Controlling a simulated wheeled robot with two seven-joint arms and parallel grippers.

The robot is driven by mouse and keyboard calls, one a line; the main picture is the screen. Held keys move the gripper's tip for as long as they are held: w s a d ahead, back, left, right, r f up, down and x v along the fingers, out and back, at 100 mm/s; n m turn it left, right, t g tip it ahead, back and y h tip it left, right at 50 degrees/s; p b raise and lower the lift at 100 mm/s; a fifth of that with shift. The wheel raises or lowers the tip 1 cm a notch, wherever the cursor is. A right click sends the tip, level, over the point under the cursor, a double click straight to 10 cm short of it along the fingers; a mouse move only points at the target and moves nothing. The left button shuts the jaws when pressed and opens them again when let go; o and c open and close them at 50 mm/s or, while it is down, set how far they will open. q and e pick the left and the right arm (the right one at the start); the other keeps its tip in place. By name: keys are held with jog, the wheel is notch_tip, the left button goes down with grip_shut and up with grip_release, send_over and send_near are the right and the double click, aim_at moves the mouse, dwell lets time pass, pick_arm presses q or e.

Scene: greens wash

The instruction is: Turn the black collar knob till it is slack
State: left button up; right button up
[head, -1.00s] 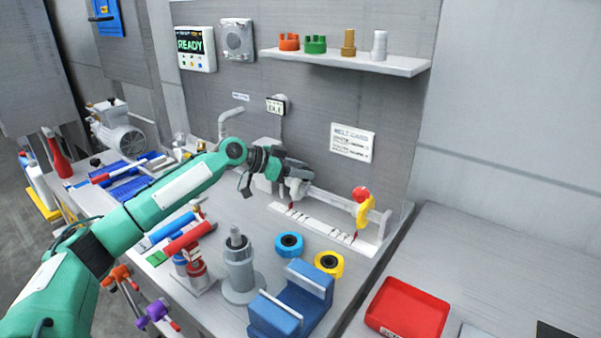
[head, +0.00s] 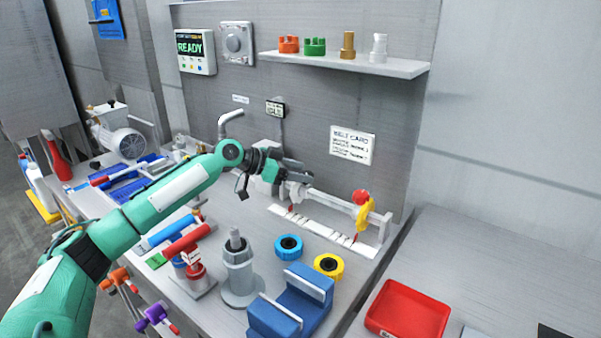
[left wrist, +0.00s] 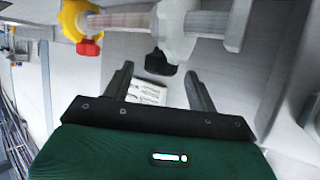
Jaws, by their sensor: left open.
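The black collar knob (left wrist: 158,63) hangs under a pale grey collar (left wrist: 176,32) on a horizontal shaft in the left wrist view. My left gripper (left wrist: 158,70) is open, its two dark fingers on either side of the knob with gaps visible. I cannot tell whether the fingertips reach level with it. In the head view my left gripper (head: 294,168) is at the left end of the shaft (head: 330,198), beside the grey collar (head: 298,190). The knob is hidden there. My right gripper is not in view.
A yellow collar (head: 365,217) with a red knob (head: 361,196) sits farther right on the shaft. A white scale strip (head: 320,233) lies below. Blue (head: 289,246) and yellow (head: 329,265) rings, a blue block (head: 292,302) and a grey post (head: 238,268) stand in front.

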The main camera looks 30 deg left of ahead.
pick_arm(q)
jog(key=b+v, duration=0.2)
jog(key=v, duration=1.1)
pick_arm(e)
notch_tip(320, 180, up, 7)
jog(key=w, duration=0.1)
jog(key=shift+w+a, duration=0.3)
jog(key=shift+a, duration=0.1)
